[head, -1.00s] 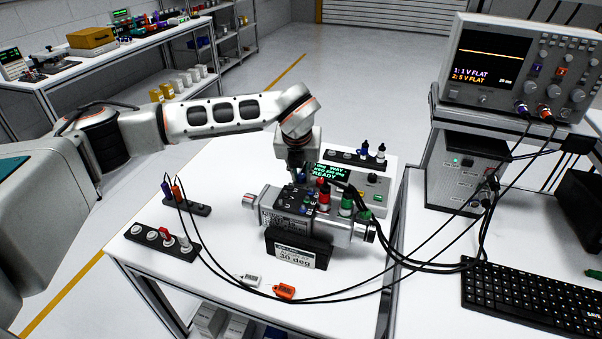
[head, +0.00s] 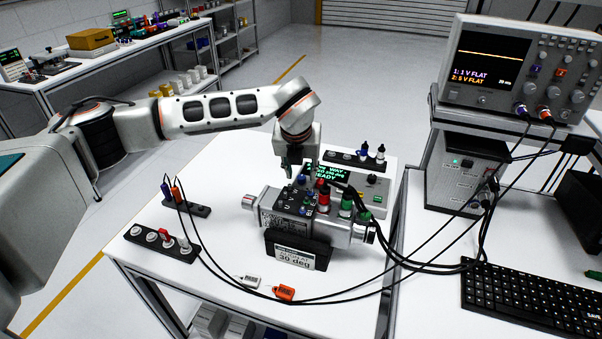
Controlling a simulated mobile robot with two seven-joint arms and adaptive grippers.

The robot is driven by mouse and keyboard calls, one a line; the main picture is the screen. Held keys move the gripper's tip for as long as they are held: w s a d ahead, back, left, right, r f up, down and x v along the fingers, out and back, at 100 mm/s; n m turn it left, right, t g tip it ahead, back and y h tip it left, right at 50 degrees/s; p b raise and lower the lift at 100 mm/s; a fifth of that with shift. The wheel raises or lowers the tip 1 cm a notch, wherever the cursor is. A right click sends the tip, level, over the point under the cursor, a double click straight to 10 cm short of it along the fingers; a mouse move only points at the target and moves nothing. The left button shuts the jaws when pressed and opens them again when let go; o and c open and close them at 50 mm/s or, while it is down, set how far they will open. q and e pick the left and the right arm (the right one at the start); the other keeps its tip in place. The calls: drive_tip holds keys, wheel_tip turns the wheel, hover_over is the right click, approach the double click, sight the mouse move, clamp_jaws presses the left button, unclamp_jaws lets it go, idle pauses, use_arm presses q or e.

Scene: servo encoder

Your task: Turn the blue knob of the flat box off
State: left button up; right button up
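On the white table (head: 222,268) lies a silver cylinder unit (head: 275,212) with a dark flat block (head: 297,197) on its top. The block carries small knobs or posts, among them a blue one (head: 302,180) near its back edge. Red and green plugs stand at its right. Behind it is a grey box (head: 372,193) with a green-lit display that reads READY, partly covered by my gripper and the cables. My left gripper (head: 290,172) points down just behind and above the block, close to the blue part. Its fingers are too small and dark to read. My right gripper is not in view.
Black cables run from the plugs to the oscilloscope (head: 490,60) and the dark supply box (head: 462,175) at right. The table's left part has free room.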

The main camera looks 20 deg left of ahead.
use_arm(q)
drive_tip(key=v, duration=1)
drive_tip(key=shift+r, duration=0.2)
drive_tip(key=shift+s, duration=0.2)
